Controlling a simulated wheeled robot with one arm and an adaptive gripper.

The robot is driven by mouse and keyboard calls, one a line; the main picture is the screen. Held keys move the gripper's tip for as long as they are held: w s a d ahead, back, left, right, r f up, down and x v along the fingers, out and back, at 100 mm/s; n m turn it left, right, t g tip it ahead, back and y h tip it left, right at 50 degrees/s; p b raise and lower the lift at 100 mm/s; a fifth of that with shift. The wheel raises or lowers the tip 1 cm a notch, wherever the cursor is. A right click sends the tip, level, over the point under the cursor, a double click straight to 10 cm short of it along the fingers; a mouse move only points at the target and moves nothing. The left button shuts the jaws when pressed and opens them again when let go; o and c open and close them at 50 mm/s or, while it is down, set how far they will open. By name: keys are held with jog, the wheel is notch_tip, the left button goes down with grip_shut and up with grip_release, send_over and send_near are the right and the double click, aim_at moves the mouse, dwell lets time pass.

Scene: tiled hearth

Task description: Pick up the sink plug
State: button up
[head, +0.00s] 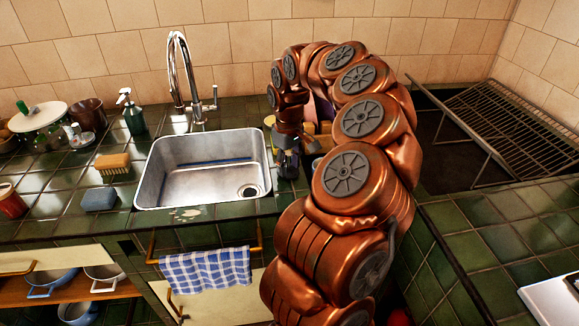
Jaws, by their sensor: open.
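My copper-coloured arm arches over the counter from the front. My gripper (288,163) points down at the right rim of the sink, dark and small in the head view. It is open; I cannot see anything held between its fingers. The steel sink (185,186) is set in the green tiled counter, with a round drain (250,191) in its right front corner. I cannot make out the sink plug for certain. The counter right of the sink is partly hidden by my arm and gripper.
A tall faucet (181,75) stands behind the sink. A wire rack (500,125) is at the right. A checked towel (207,271) hangs in front.

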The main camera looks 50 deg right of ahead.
jog(key=shift+c, duration=0.3)
grip_shut()
jog(key=shift+r, duration=0.15)
